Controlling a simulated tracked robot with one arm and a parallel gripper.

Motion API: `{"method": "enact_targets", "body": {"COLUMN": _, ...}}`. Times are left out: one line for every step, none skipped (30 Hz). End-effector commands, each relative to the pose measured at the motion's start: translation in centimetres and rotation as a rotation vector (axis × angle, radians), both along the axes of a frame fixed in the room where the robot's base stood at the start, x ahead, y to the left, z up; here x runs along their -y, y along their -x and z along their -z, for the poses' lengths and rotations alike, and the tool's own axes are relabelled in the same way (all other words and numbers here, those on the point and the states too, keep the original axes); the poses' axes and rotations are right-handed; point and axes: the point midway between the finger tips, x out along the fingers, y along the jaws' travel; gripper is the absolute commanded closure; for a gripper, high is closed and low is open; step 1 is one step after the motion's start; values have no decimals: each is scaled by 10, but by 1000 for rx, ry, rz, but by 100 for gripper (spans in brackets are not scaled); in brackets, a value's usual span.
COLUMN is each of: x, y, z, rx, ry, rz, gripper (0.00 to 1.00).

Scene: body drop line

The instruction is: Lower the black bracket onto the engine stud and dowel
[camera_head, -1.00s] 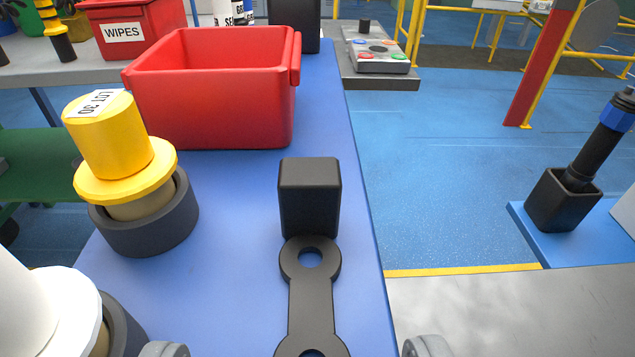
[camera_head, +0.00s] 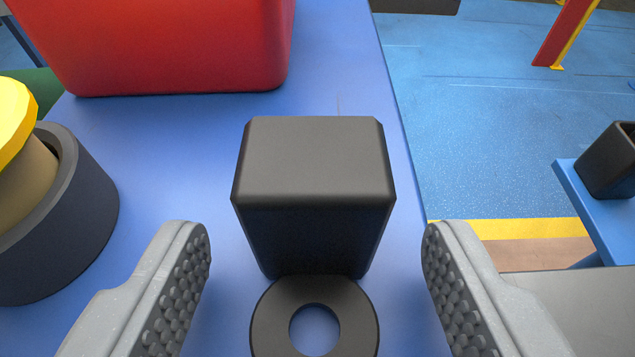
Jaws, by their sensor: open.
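The black bracket (camera_head: 268,316) lies on the blue bench top, with a ring-shaped end around a round hole and a black block (camera_head: 315,190) standing at its far end. The rest of the bracket runs out of the bottom of the picture. My gripper (camera_head: 317,240) is open, with one grey, studded finger on each side of the block. Both fingers are apart from the block, with blue surface showing between. The engine stud and dowel are not in view.
A red bin (camera_head: 170,45) stands beyond the bracket on the blue bench top (camera_head: 345,85). A dark round holder (camera_head: 75,215) with a yellow-topped piece (camera_head: 12,115) is at the left. The bench's right edge is close to the bracket, with blue floor beyond. A black square cup (camera_head: 610,160) is far right.

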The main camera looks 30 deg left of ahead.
Motion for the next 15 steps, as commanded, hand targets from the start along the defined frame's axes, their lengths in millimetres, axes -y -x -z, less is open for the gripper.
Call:
{"method": "enact_targets", "body": {"x": -2, "y": -3, "z": 2, "rx": 0, "ry": 0, "rz": -1, "gripper": 42}}
{"method": "enact_targets", "body": {"x": -3, "y": -4, "z": 3, "rx": -1, "ry": -1, "rz": -1, "gripper": 42}}
{"method": "enact_targets", "body": {"x": -4, "y": -5, "z": 3, "rx": -1, "ry": -1, "rz": -1, "gripper": 42}}
{"method": "enact_targets", "body": {"x": -4, "y": -6, "z": 3, "rx": -1, "ry": -1, "rz": -1, "gripper": 42}}
{"method": "enact_targets", "body": {"x": -5, "y": -6, "z": 3, "rx": -1, "ry": -1, "rz": -1, "gripper": 42}}
{"method": "enact_targets", "body": {"x": -5, "y": -6, "z": 3, "rx": -1, "ry": -1, "rz": -1, "gripper": 42}}
{"method": "enact_targets", "body": {"x": -4, "y": -6, "z": 3, "rx": -1, "ry": -1, "rz": -1, "gripper": 42}}
{"method": "enact_targets", "body": {"x": -4, "y": -6, "z": 3, "rx": -1, "ry": -1, "rz": 0, "gripper": 42}}
{"method": "enact_targets", "body": {"x": -4, "y": -6, "z": 3, "rx": 0, "ry": -1, "rz": 0, "gripper": 42}}
{"method": "enact_targets", "body": {"x": -4, "y": -6, "z": 3, "rx": 0, "ry": -1, "rz": 0, "gripper": 42}}
{"method": "enact_targets", "body": {"x": -4, "y": -6, "z": 3, "rx": 0, "ry": -1, "rz": 0, "gripper": 42}}
{"method": "enact_targets", "body": {"x": -4, "y": -6, "z": 3, "rx": 0, "ry": -2, "rz": -1, "gripper": 53}}
{"method": "enact_targets", "body": {"x": -4, "y": -6, "z": 3, "rx": 0, "ry": -2, "rz": -1, "gripper": 61}}
{"method": "enact_targets", "body": {"x": -4, "y": -6, "z": 3, "rx": 0, "ry": -1, "rz": 0, "gripper": 70}}
{"method": "enact_targets", "body": {"x": -4, "y": -6, "z": 3, "rx": 0, "ry": -2, "rz": -1, "gripper": 81}}
